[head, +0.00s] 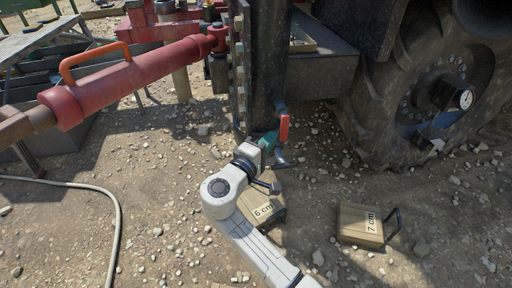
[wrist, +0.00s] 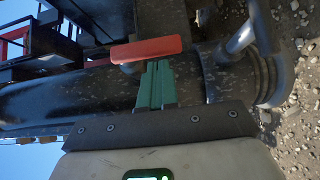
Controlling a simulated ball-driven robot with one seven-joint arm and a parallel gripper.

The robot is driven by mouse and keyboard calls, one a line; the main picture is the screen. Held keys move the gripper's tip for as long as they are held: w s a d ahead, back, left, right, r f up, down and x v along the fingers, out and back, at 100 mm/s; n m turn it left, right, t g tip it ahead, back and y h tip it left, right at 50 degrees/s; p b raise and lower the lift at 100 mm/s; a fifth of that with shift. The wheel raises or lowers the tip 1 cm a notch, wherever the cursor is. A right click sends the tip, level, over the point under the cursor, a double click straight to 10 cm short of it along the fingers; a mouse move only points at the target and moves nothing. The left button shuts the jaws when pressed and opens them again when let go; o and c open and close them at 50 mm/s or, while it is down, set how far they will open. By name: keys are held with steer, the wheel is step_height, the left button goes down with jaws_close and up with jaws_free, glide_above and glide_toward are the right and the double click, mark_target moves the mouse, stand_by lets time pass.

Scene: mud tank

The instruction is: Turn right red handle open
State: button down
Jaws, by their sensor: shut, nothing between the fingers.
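The red handle (head: 284,128) stands upright on the dark tank's fitting in the head view, near the middle. In the wrist view the red handle (wrist: 145,50) lies across the picture, just beyond the fingertips. My gripper (head: 268,138) is at the left side of the handle, its green fingers partly seen. In the wrist view my gripper (wrist: 158,64) is shut and its fingers lie together with nothing between them. The tips are close to the handle's lower edge; I cannot tell whether they touch it. A grey bent spout (head: 281,160) sits below the handle.
A large tyre (head: 375,118) stands to the right. Two boxes, marked 6 cm (head: 263,208) and 7 cm (head: 361,225), lie on the gravel below. A red cylinder with an orange grip (head: 140,83) reaches in from the left. A pale hose (head: 110,200) lies lower left.

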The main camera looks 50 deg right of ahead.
steer(key=shift+s+d, duration=0.2)
steer(key=shift+d, duration=0.1)
